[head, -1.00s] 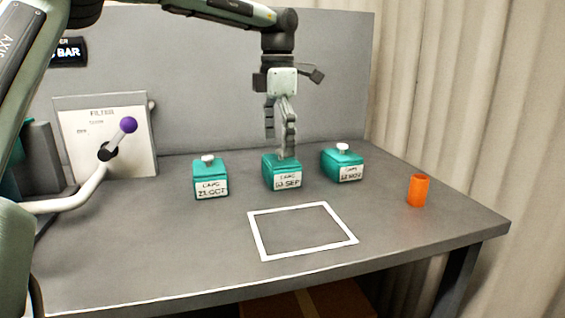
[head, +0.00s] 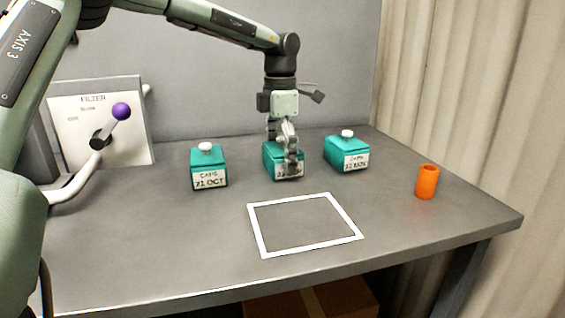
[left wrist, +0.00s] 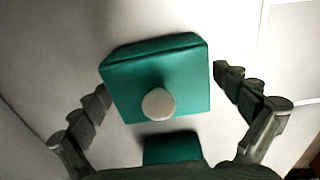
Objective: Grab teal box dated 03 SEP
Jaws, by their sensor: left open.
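Three teal boxes with white knobs and white labels stand in a row on the grey table. The middle box (head: 272,163) was labelled with a SEP date in the earlier head view; a finger now covers most of that label. My left gripper (head: 285,160) is open, pointing down at the middle box, one finger in front of its label. In the left wrist view a teal box (left wrist: 158,75) with a white knob (left wrist: 158,104) lies between the spread fingers; I see no clear contact. My right gripper is not in view.
The left box (head: 208,167) reads 21 OCT; the right box (head: 346,153) has a NOV label. A white square outline (head: 256,232) lies in front. An orange cup (head: 427,182) stands at right. A filter panel with a purple-knobbed lever (head: 121,111) stands at left.

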